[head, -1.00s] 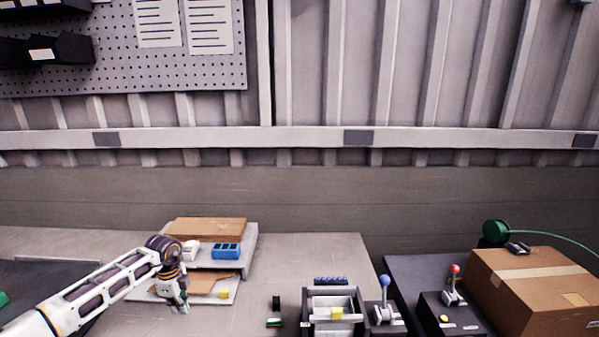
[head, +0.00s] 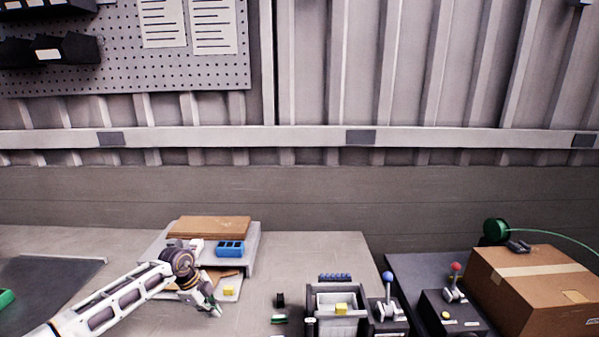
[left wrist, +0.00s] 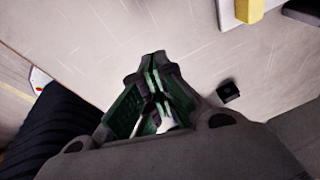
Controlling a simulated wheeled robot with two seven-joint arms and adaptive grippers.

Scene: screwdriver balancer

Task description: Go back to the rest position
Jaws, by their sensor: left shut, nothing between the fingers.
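My left arm comes in from the left in the head view. Its gripper (head: 214,308) is above the table, in front of the small grey two-level shelf (head: 252,250). In the left wrist view the gripper (left wrist: 153,58) has its fingers together with nothing between them, over bare tabletop. My right gripper does not show in either view.
On the shelf are a blue bin (head: 230,249) and a yellow block (head: 229,291). A grey fixture (head: 336,326), a blue-knobbed lever (head: 388,277), a red-knobbed lever (head: 456,267) and a cardboard box (head: 535,290) stand to the right. A dark mat (head: 45,285) lies left.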

